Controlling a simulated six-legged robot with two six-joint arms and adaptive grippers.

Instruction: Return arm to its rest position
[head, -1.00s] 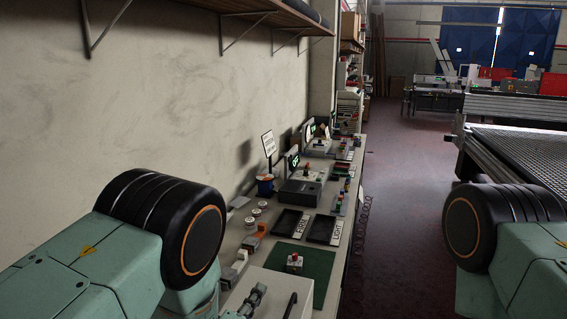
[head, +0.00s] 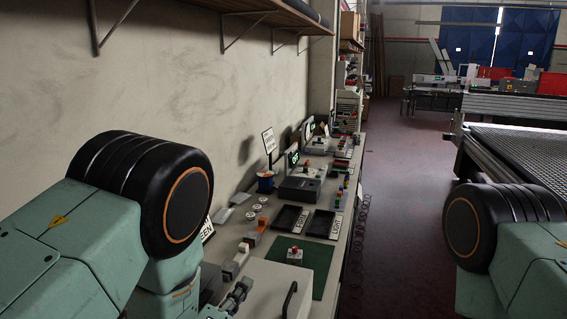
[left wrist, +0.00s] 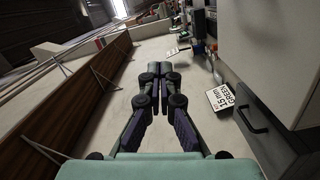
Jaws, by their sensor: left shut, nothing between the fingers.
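My left arm comes in from the left in the head view, with its large black joint in front of the wall.
A workbench (head: 262,226) runs along the wall, with a green mat (head: 318,262), black trays (head: 289,218) and several small parts. A white box with a dark handle (head: 270,283) stands at the near end. A shelf (head: 262,10) hangs above.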

